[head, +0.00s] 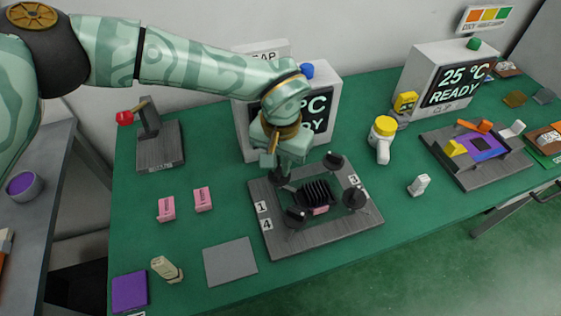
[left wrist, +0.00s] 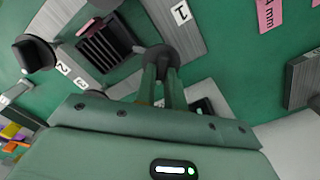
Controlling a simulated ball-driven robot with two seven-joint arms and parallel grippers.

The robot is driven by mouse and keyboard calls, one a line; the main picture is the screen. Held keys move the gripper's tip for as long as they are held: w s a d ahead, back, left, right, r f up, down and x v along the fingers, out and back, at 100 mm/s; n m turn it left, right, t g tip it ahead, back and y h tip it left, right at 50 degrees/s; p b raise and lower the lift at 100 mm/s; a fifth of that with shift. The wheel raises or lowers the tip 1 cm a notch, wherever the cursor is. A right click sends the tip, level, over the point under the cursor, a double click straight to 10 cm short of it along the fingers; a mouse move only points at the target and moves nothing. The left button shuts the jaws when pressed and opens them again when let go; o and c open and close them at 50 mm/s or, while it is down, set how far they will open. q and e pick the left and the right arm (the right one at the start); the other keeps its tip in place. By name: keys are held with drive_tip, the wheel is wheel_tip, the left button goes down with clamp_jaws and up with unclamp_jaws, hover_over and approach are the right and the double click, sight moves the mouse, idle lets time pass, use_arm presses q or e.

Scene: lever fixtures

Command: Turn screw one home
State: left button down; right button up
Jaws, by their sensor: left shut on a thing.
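The fixture is a grey plate (head: 322,240) on the green table with a black finned block (head: 316,193) in its middle. Black round screw knobs stand around the block: one at the back (head: 333,161), one at the right (head: 354,198) and one at the front left (head: 295,216). My left gripper (head: 282,168) reaches down at the plate's back left corner. In the left wrist view its fingers are shut on the dark screw knob (left wrist: 160,58) beside the label 1 (left wrist: 181,13). The gripper largely hides this knob in the head view. My right gripper is out of view.
Pink blocks (head: 202,199) and a grey square (head: 230,262) lie left of the fixture. A lever stand (head: 160,155) is at back left. A white display box (head: 325,85) stands close behind the gripper. Bare table lies front right.

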use_arm(q)
drive_tip(key=shift+w+r, duration=0.1)
idle(0.3)
drive_tip(key=c, duration=1.5)
unclamp_jaws()
wheel_tip(320, 180, up, 16)
drive_tip(key=p, duration=0.3)
drive_tip(key=shift+r, duration=0.1)
